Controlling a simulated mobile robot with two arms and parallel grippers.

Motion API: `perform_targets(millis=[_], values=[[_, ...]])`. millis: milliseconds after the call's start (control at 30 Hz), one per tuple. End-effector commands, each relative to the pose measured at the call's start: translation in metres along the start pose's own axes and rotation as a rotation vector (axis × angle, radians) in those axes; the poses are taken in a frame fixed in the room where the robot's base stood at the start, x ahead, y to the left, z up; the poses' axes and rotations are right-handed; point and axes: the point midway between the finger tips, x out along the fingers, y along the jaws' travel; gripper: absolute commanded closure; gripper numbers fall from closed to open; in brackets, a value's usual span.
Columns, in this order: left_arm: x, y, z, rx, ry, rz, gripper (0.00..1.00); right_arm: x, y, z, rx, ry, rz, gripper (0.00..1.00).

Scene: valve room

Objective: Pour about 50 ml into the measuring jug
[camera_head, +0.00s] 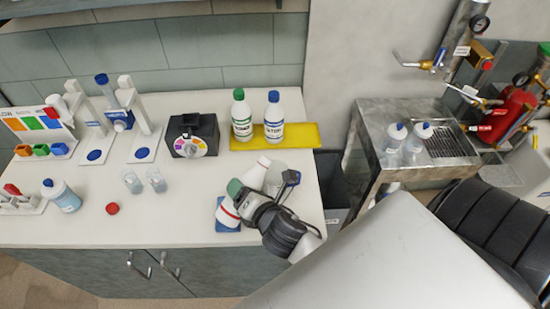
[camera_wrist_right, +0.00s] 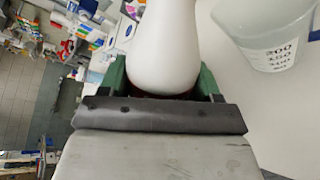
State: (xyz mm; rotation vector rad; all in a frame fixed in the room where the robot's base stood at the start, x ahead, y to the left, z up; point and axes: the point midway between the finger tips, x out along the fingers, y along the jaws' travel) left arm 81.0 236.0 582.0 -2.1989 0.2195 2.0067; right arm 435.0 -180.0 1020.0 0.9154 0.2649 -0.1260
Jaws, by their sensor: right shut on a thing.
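My right gripper (camera_head: 262,200) is shut on a white bottle (camera_head: 254,176) with red bands, above the front right of the white counter. The bottle leans, its upper end to the right in the head view. In the wrist view the white bottle (camera_wrist_right: 163,50) sits between the green-padded fingers. The translucent measuring jug (camera_head: 278,171) stands just behind and right of the bottle, partly hidden by my gripper. Its scale marks show in the wrist view, where the jug (camera_wrist_right: 270,42) is at the upper right, apart from the bottle. I see no liquid stream. My left gripper is not in view.
Green-capped (camera_head: 241,118) and blue-capped (camera_head: 274,116) bottles stand on a yellow tray (camera_head: 305,138) behind. A dark device (camera_head: 180,136) and two small beakers (camera_head: 156,181) are left. The counter's front middle is clear except a red cap (camera_head: 113,208).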

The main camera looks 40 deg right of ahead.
Motion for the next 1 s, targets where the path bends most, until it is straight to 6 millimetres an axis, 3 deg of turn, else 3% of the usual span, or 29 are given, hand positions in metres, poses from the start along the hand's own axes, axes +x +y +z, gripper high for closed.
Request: perform_targets(millis=[233,300,500,600,1000], values=[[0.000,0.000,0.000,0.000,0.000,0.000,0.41,-0.003,0.007,-0.001,0.147,0.052,0.003,0.70],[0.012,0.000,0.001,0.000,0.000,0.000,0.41,0.000,-0.001,-0.009,0.188,0.068,0.001,0.70],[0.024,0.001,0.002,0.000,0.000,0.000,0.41,0.002,-0.006,-0.015,0.282,0.102,0.003,0.70],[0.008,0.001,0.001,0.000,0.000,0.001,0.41,-0.001,0.002,-0.006,0.308,0.113,0.003,0.70],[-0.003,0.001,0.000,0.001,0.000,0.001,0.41,0.000,0.002,-0.002,0.377,0.138,0.003,0.70]])
